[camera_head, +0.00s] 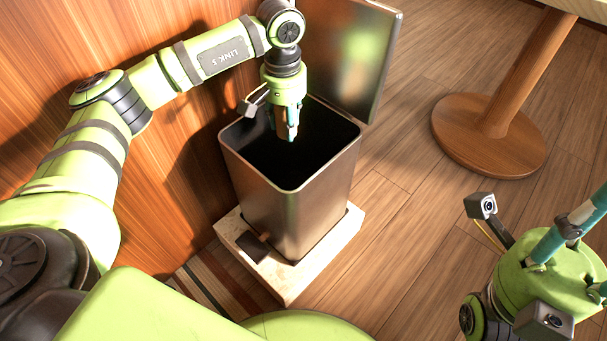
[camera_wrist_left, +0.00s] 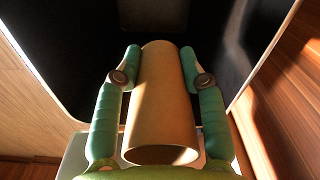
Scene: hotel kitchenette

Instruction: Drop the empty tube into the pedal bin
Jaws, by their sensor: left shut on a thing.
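The pedal bin (camera_head: 297,210) is a tall metal box with a dark inside, and its lid (camera_head: 350,55) stands open at the back. My left gripper (camera_head: 288,136) points down over the open mouth, near the far rim. In the left wrist view, the fingers are shut on a tan cardboard tube (camera_wrist_left: 160,100), one on each side. The tube's near end looks hollow, and the dark bin inside lies beyond it. In the head view the tube is mostly hidden by the fingers. My right gripper (camera_head: 590,245) is at the lower right, away from the bin, with its fingertips cut off by the frame.
The bin stands on a pale square base (camera_head: 335,250) with a dark pedal (camera_head: 252,246) at the front. A wooden wall (camera_head: 190,140) is close on the left. A round table foot (camera_head: 488,145) stands at the right. The plank floor between is clear.

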